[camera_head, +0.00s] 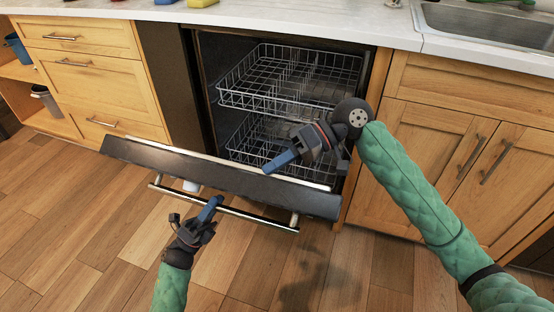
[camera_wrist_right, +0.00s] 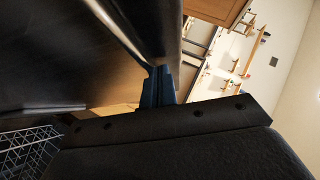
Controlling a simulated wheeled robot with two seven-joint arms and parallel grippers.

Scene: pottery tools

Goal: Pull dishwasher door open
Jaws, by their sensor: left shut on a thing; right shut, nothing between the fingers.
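The dishwasher door (camera_head: 230,178) is tilted partly open, with its dark top edge facing me in the head view. Its metal bar handle (camera_head: 260,218) runs along the front face. My left gripper (camera_head: 210,206) is shut on the handle near its middle. My right gripper (camera_head: 280,161) is shut and empty, at the inner side of the door's top edge, in front of the racks. Its blue fingers also show in the right wrist view (camera_wrist_right: 158,88), close beside a dark panel edge; I cannot tell whether they touch it.
Inside the dishwasher are an upper wire rack (camera_head: 290,80) and a lower wire rack (camera_head: 262,138). Wooden drawers (camera_head: 95,85) stand to the left and a wooden sink cabinet (camera_head: 455,150) to the right. The wooden floor (camera_head: 60,210) in front is clear.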

